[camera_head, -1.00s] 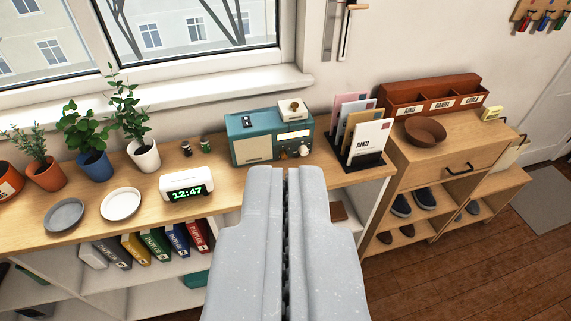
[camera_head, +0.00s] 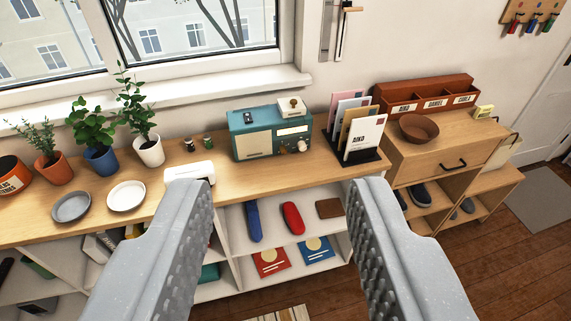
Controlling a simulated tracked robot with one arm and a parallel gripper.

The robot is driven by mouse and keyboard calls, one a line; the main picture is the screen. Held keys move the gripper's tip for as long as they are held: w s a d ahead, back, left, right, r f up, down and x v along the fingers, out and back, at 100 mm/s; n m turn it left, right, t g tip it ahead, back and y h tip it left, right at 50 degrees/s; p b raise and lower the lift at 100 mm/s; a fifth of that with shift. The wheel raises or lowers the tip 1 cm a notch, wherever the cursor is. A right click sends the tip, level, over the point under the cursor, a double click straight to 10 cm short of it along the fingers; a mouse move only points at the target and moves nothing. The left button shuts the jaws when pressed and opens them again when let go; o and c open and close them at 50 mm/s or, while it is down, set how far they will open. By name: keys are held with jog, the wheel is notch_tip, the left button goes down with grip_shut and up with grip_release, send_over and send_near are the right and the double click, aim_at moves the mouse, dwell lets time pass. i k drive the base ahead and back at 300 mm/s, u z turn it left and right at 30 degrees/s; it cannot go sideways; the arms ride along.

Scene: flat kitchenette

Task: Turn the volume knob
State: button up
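A teal radio (camera_head: 243,138) with a cream speaker panel stands on the wooden shelf top, below the window. Its round silver knob (camera_head: 302,146) is on the front at the right, below a lit dial. A second, smaller dark knob seems to sit just left of it. Which one is the volume knob I cannot tell. My gripper (camera_head: 279,190) is wide open and empty, its two grey ridged fingers in the foreground. The radio is beyond the fingertips, apart from them, and shows between and above them.
A white clock (camera_head: 189,173) is partly hidden by the left finger. Plates (camera_head: 126,196) and potted plants stand at the left. A letter rack (camera_head: 361,158) stands right of the radio. The shelf top before the radio is clear. A brown bowl (camera_head: 419,128) stands farther right.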

aim_at(283, 148)
jog(key=k, duration=1.1)
jog(key=u, duration=0.2)
jog(key=i, duration=1.75)
jog(key=z, duration=0.85)
